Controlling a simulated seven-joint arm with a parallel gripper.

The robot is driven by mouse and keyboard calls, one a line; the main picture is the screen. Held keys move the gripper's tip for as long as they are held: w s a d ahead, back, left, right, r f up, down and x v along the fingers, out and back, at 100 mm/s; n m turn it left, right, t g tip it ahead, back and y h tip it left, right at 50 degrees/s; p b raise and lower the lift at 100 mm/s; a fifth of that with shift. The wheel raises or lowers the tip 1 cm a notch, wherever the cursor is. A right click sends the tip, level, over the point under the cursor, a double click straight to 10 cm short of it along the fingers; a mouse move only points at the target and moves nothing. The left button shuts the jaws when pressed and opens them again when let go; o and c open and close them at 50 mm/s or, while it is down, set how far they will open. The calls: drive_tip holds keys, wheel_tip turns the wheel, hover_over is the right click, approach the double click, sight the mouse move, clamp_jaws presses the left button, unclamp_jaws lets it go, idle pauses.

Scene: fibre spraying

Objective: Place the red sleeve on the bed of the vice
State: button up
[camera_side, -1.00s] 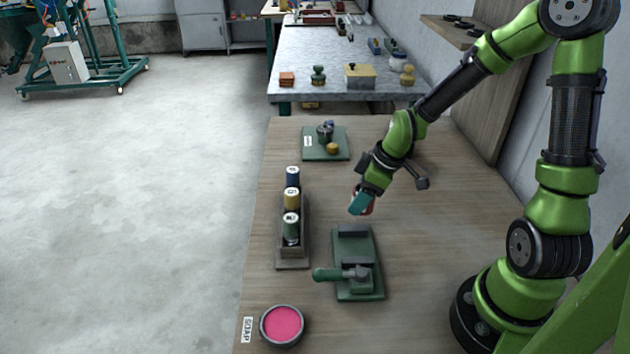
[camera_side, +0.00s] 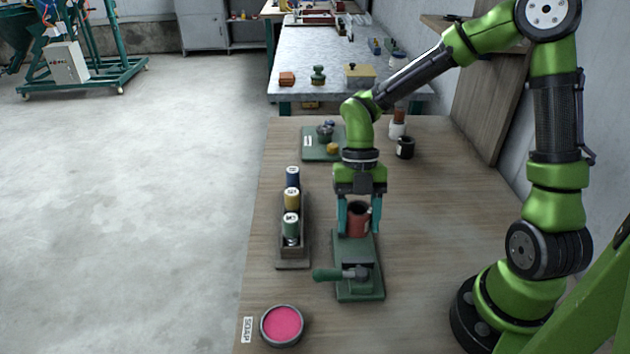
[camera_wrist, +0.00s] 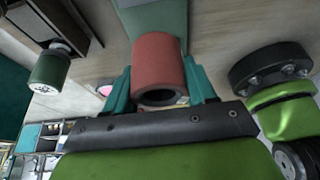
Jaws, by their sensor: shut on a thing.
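The red sleeve (camera_side: 357,219) is a short hollow cylinder held between the teal fingers of my gripper (camera_side: 358,222). In the side view it is over the far end of the green vice (camera_side: 342,292), near its back jaw, which it partly hides. I cannot tell whether it touches the vice. In the wrist view the sleeve (camera_wrist: 158,66) sits between both fingers with its open end facing the camera. The vice has a grey front jaw block and a green handle (camera_side: 326,274) pointing left.
A rack (camera_side: 293,252) with blue, yellow and green spools stands left of the vice. A bowl of pink soap (camera_side: 283,324) is at the front left. A green plate with parts (camera_side: 312,146) lies behind, and a dark cup (camera_side: 405,147) is at the back right. The table's right side is clear.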

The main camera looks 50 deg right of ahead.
sight(354, 252)
drive_tip(key=shift+f, duration=2.95)
drive_tip(key=shift+f, duration=0.15)
drive_tip(key=o, duration=1.3)
